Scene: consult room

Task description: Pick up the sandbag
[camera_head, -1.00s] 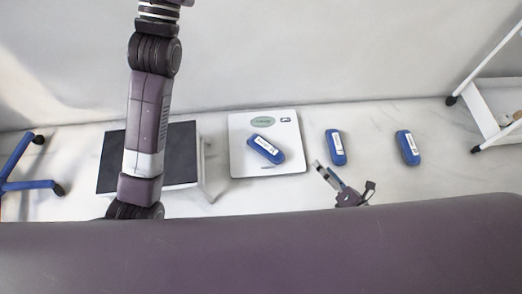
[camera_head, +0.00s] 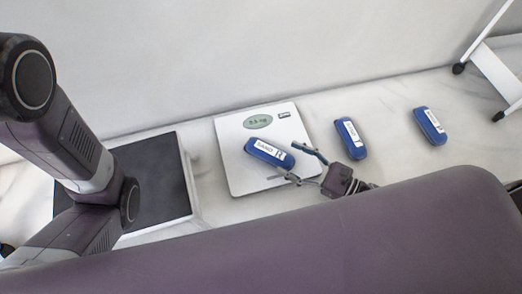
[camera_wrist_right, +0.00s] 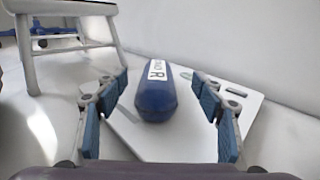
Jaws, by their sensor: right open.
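A blue sandbag (camera_head: 269,152) with a white label lies at an angle on the white scale (camera_head: 237,181). My right gripper (camera_head: 299,164) is open, low at the right edge of the scale, with its fingertips beside the near right end of this sandbag. In the right wrist view the sandbag (camera_wrist_right: 155,98) lies ahead, centred between the two open, blue-padded fingers, with nothing held. Two more blue sandbags, one in the middle (camera_head: 350,138) and one farther right (camera_head: 430,125), lie on the floor. My left arm shows at the left; its gripper is out of sight.
A dark-topped step stool (camera_head: 158,180) stands left of the scale, close to it; its legs also show in the right wrist view (camera_wrist_right: 77,48). A white wheeled frame (camera_head: 492,72) stands at the far right. A wall runs behind. Pale floor lies clear between the right-hand sandbags.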

